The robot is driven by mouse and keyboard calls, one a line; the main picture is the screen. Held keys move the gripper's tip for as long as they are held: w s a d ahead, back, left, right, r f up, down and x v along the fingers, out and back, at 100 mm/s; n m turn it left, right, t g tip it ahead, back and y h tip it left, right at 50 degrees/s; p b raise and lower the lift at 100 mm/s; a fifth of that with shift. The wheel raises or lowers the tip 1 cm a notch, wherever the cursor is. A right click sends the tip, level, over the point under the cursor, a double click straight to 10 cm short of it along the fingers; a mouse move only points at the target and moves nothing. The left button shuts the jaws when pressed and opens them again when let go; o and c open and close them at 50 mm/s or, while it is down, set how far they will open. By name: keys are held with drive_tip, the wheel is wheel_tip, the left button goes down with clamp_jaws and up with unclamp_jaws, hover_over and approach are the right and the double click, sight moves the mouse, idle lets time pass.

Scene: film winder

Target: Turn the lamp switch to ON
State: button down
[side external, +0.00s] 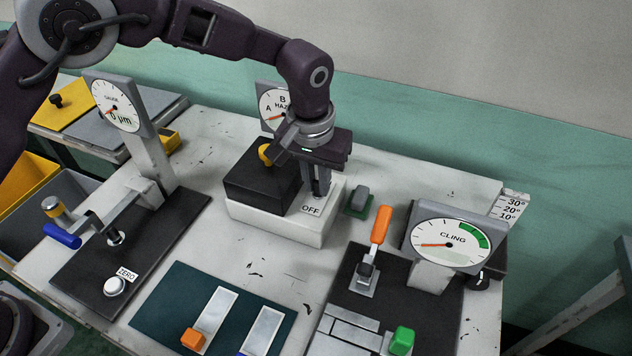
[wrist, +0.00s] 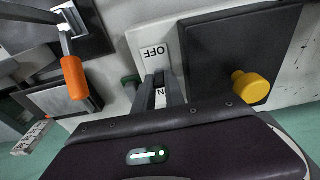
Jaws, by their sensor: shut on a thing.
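The lamp switch sits on top of a white box (side external: 275,224) that also carries a black housing (side external: 258,176) with a yellow knob (side external: 265,154). An OFF label (side external: 311,210) is on the near side of the switch; it also shows in the wrist view (wrist: 153,51). A second label (wrist: 160,91), partly hidden by my fingers, shows an N. My gripper (side external: 320,190) points down over the switch, its fingers shut on the switch lever. In the wrist view my gripper (wrist: 161,82) hides the lever, so its exact tilt cannot be told.
A round dial (side external: 272,106) stands behind the housing. A small grey-topped green block (side external: 359,201) is just right of the box. An orange-handled lever (side external: 381,225) and the CLING gauge (side external: 451,240) stand further right.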

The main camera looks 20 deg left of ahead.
drive_tip(key=shift+w+g, duration=0.25)
drive_tip(key=shift+g, duration=0.45)
drive_tip(key=shift+w+g, duration=0.25)
drive_tip(key=shift+g, duration=0.45)
drive_tip(key=c, duration=1.4)
unclamp_jaws()
